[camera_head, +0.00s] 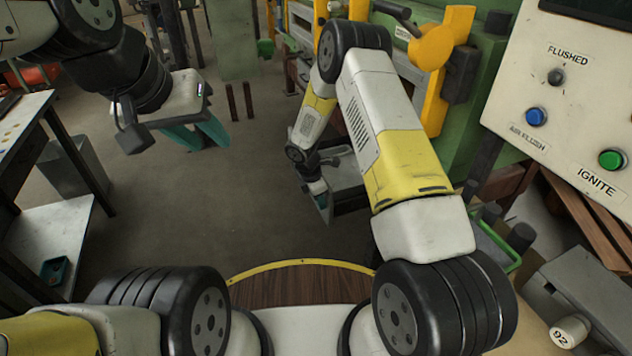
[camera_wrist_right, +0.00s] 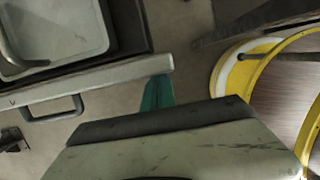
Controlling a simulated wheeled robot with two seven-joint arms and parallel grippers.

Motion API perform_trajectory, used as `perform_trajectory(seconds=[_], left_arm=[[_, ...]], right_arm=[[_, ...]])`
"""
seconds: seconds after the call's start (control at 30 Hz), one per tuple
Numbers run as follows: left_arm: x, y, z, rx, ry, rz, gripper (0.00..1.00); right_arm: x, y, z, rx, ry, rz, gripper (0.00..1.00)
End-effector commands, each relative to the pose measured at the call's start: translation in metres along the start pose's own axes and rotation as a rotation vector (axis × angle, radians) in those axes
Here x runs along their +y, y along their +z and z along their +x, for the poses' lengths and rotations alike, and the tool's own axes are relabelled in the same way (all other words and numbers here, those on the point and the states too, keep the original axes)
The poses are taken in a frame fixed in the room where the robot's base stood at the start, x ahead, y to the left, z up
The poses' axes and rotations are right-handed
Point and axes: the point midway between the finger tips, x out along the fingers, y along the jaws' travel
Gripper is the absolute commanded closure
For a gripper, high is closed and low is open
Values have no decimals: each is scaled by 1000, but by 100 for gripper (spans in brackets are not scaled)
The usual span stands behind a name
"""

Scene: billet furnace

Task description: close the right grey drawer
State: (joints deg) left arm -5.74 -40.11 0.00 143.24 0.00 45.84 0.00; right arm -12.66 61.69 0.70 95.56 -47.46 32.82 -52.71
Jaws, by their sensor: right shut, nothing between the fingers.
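The grey drawer (camera_head: 347,199) stands pulled out from the green machine, partly behind my right forearm in the head view. In the right wrist view its pale front edge (camera_wrist_right: 95,82) runs across the upper left, with a dark bar handle (camera_wrist_right: 52,112) on its outer side and a light grey tray (camera_wrist_right: 62,38) inside. My right gripper (camera_head: 321,194) is at the drawer's front, shut and empty. Its teal fingertip (camera_wrist_right: 158,92) shows near the right end of that front edge; contact cannot be told. My left gripper (camera_head: 198,136) hangs over open floor, empty, far left of the drawer.
The green machine (camera_head: 465,120) with yellow fittings stands beyond my right arm. A control panel (camera_head: 565,90) with blue and green buttons is at upper right. A worktable (camera_head: 22,130) stands at the left. The floor (camera_head: 240,205) between table and drawer is clear.

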Motion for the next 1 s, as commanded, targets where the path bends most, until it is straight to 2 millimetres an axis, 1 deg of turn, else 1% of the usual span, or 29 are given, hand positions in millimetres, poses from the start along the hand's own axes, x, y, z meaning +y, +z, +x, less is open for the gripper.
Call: perform_trajectory(seconds=[0.17, 0.27, 0.37, 0.47, 0.57, 1.0], left_arm=[[0, 0, 0, 0, 0, 0, 64], [0, 0, 0, 0, 0, 0, 64], [0, 0, 0, 0, 0, 0, 64], [0, 0, 0, 0, 0, 0, 64], [0, 0, 0, 0, 0, 0, 64], [0, 0, 0, 0, 0, 0, 64]], right_arm=[[0, 2, 0, 0, 0, 1, 100], [0, 9, 2, 0, 0, 3, 100], [0, 22, 6, -1, -1, 4, 100], [-1, 41, 10, -1, -1, 6, 100], [-1, 65, 16, -1, -1, 7, 100], [-1, 184, 46, -2, 0, 8, 100]])
